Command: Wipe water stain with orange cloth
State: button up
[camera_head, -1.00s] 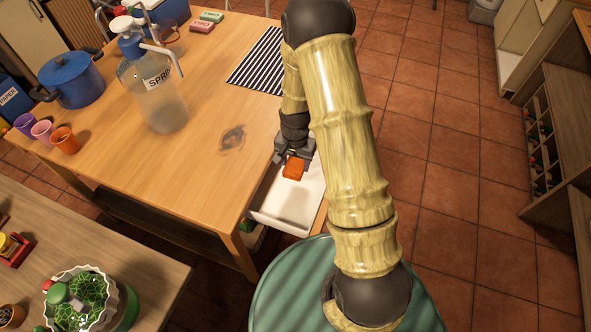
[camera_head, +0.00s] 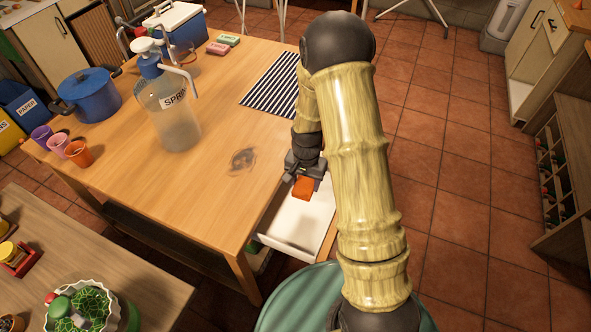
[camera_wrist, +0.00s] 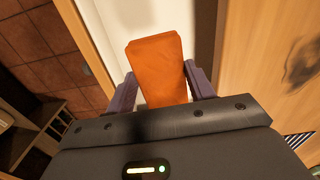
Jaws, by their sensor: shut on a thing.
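The orange cloth (camera_head: 304,187) is held in my gripper (camera_head: 306,178), above the open white drawer (camera_head: 290,243) at the table's right side. In the wrist view the orange cloth (camera_wrist: 158,70) sits between the two purple-grey fingers of my gripper (camera_wrist: 158,90), which are shut on it. The dark water stain (camera_head: 243,161) lies on the wooden table top, left of my gripper and apart from the cloth. Part of the stain (camera_wrist: 303,62) also shows at the right edge of the wrist view.
On the table (camera_head: 200,205) stand a spray bottle (camera_head: 172,110), a blue pot (camera_head: 88,97), several cups (camera_head: 78,153) and a striped mat (camera_head: 270,88). The table top around the stain is clear. A lower table (camera_head: 110,255) with a plant bowl (camera_head: 75,310) is at the lower left.

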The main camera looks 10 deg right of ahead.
jog(key=w+d+f+n, duration=0.2)
jog(key=w+d+n, duration=0.3)
jog(key=d+n, duration=0.1)
jog(key=shift+w+d+n, duration=0.15)
jog(key=shift+d+n, duration=0.15)
jog(key=shift+d, duration=0.45)
jog(key=shift+d, duration=0.1)
